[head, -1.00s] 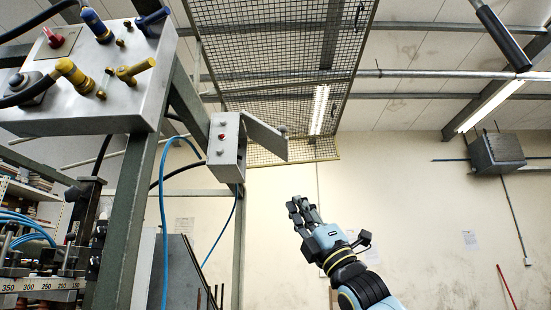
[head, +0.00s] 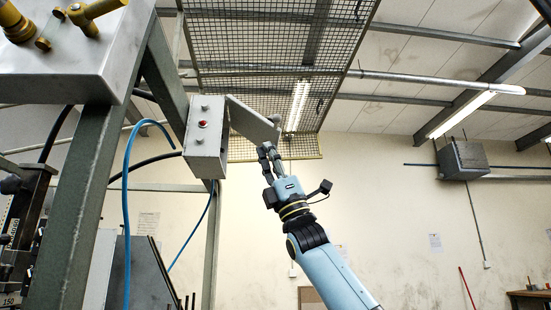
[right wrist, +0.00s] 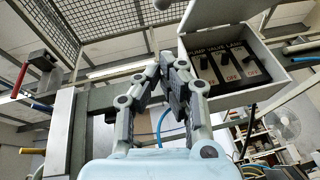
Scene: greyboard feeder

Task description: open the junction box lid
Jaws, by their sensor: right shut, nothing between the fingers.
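The junction box (head: 206,150) is a small grey box with a red button on the side facing the head camera. Its lid (head: 250,118) stands swung out to the right. In the right wrist view the open box (right wrist: 222,97) shows a dark panel with several switches marked OFF. My right gripper (head: 267,152) is at the lid's lower outer corner in the head view; whether it touches the lid, I cannot tell. In the right wrist view its fingers (right wrist: 168,62) are together and empty, left of the switch panel. My left gripper is out of view.
A green-grey steel frame (head: 88,190) stands left of the box, with a metal control box (head: 75,60) on it. A blue hose (head: 126,210) hangs nearby. A mesh panel (head: 265,45) is overhead. The space right of my arm is open.

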